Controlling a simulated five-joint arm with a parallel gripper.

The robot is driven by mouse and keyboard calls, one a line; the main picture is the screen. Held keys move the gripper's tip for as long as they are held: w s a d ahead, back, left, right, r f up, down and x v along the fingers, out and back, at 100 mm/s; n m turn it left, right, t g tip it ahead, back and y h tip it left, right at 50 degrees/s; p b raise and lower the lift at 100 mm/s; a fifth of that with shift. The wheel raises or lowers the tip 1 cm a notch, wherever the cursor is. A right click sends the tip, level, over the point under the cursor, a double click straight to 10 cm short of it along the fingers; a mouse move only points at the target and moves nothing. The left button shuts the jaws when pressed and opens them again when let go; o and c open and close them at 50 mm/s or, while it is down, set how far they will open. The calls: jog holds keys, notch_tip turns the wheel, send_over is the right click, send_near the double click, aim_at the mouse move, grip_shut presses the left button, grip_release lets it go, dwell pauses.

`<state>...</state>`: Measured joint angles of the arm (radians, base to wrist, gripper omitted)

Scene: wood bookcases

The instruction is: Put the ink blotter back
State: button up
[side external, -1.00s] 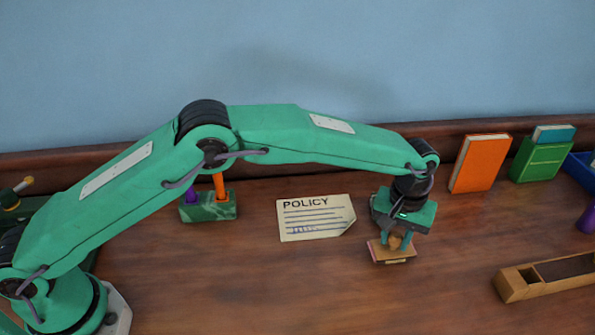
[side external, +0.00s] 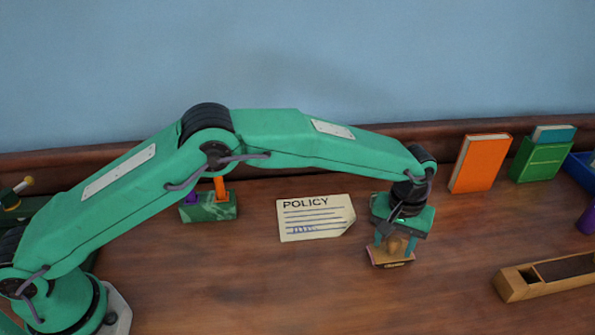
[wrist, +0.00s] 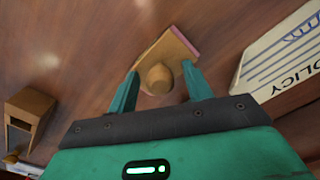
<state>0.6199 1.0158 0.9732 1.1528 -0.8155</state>
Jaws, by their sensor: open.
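The ink blotter (side external: 392,259) is a small wooden block with a round knob on top and a pinkish edge. It rests on the brown desk, right of the policy sheet in the side view. My gripper (side external: 397,243) is above it, pointing down. In the wrist view, the fingers of my gripper (wrist: 161,92) are spread, one on each side of the knob of the blotter (wrist: 160,76), with gaps visible. The fingers hide part of the blotter in the side view.
The policy sheet (side external: 315,217) lies left of the blotter. A wooden tray (side external: 545,276) with a recess is at right. A green marble holder (side external: 208,206) is at left.

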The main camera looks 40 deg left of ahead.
aim_at(392, 237)
jog(key=shift+r, duration=0.1)
notch_tip(392, 237, up, 12)
dwell(0.6)
dwell(0.4)
jog(key=shift+r, duration=0.1)
jog(key=s+a+r+t, duration=0.1)
jog(key=s+a+r, duration=0.2)
jog(key=a+r, duration=0.3)
jog(key=s+a+r+m+t, duration=0.15)
jog(key=a+r, duration=0.25)
jog(key=a, duration=0.5)
jog(key=s+a+r+n, duration=0.1)
jog(key=s+a+r, duration=0.2)
jog(key=a+r, duration=0.3)
jog(key=s+a+f+m+t, duration=0.1)
jog(key=s+a+f, duration=0.2)
jog(key=s+a, duration=0.4)
jog(key=s+a+f+t, duration=0.2)
jog(key=s+a, duration=0.6)
jog(key=s, duration=0.6)
jog(key=shift+a+f+m, duration=0.2)
jog(key=shift+f+m, duration=0.15)
jog(key=shift+f, duration=0.5)
